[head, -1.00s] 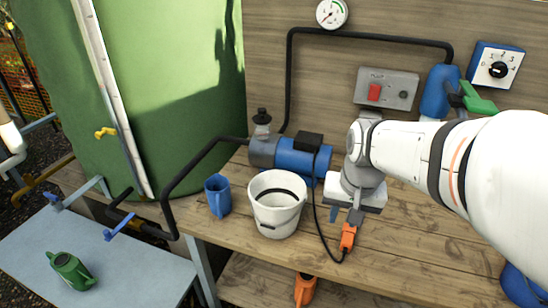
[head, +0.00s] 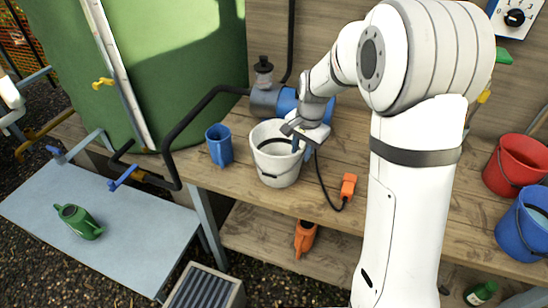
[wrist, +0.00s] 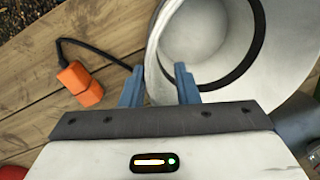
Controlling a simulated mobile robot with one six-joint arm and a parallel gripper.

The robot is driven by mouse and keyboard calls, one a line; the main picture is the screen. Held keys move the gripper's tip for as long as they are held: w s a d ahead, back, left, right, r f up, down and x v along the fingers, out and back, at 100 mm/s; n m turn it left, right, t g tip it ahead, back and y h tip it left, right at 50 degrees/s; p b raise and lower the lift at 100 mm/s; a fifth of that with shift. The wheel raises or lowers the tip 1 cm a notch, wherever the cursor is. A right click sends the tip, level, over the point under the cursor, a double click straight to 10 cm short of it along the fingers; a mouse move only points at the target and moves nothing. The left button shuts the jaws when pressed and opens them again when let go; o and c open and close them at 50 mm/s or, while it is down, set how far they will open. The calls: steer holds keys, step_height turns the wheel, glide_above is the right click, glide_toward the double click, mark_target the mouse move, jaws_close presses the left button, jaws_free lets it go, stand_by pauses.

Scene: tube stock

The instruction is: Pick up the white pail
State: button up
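The white pail (head: 278,172) stands upright on the wooden bench, with a dark band inside it. My gripper (head: 300,146) is at the pail's right rim, pointing down. In the wrist view the pail (wrist: 205,35) fills the upper right, and its rim lies between the two blue fingers of my gripper (wrist: 158,72). One finger is outside the wall and the other is over the pail's inside. The fingers are apart, with a gap between them and the wall. The pail's handle cannot be made out clearly.
A blue jug (head: 219,147) stands just left of the pail. The blue pump (head: 287,103) is behind it. An orange plug (head: 348,187) with a black cable lies to the right. Red (head: 518,165) and blue (head: 523,224) buckets stand at the far right.

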mark_target(299, 162)
steer(key=f, duration=0.4)
steer(key=shift+a, duration=0.25)
steer(key=shift+s+r, duration=0.1)
steer(key=shift+c, duration=0.6)
jaws_close()
